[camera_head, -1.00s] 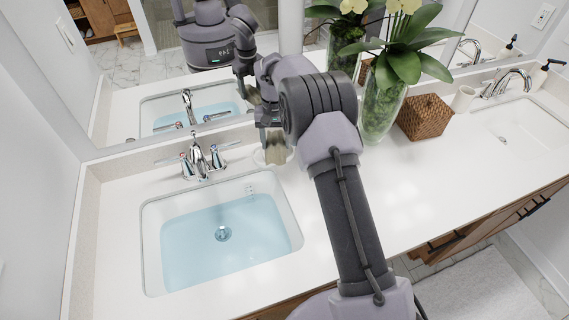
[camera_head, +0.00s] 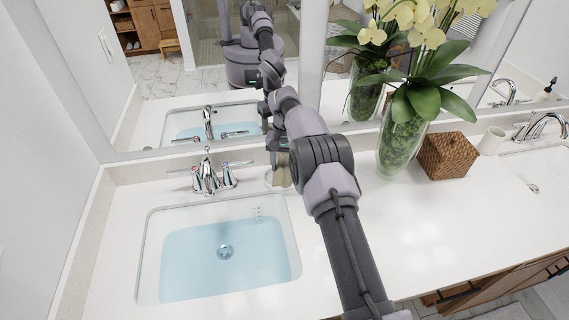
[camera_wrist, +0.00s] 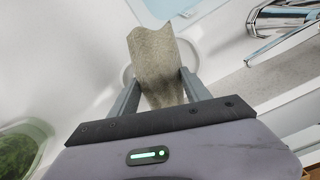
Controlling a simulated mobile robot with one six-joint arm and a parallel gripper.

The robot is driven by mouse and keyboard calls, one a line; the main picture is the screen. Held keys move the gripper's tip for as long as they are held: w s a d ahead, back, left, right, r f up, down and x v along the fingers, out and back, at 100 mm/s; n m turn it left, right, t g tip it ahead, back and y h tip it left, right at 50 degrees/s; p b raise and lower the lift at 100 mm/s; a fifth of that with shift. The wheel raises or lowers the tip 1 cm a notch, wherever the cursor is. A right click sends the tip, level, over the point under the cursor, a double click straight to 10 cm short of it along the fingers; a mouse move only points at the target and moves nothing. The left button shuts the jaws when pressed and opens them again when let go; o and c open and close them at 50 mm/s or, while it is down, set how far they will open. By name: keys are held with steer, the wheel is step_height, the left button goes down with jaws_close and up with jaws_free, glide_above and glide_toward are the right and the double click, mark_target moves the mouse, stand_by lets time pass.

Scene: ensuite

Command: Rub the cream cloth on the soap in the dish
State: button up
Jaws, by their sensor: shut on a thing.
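My gripper (camera_wrist: 158,92) is shut on the cream cloth (camera_wrist: 154,58), which looks beige-grey and hangs from between the two fingers. In the head view the cloth (camera_head: 283,179) hangs below the gripper, just right of the left tap. A white round dish (camera_wrist: 127,76) shows partly around the cloth in the wrist view. The cloth is over or in it. The soap is not visible; the cloth and fingers cover the dish's middle. I cannot tell whether the cloth touches the soap.
A water-filled sink (camera_head: 222,250) lies in front left of the dish, with a chrome tap (camera_head: 209,176) behind it. A glass orchid vase (camera_head: 401,142) and wicker box (camera_head: 447,156) stand to the right. The mirror is close behind. The counter (camera_head: 430,220) at right is clear.

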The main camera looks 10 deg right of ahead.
mark_target(285, 166)
steer(key=shift+r, duration=0.1)
steer(key=shift+f, duration=0.6)
stand_by(1.6)
step_height(285, 166, up, 7)
steer(key=p, duration=0.5)
steer(key=shift+r, duration=0.15)
stand_by(0.4)
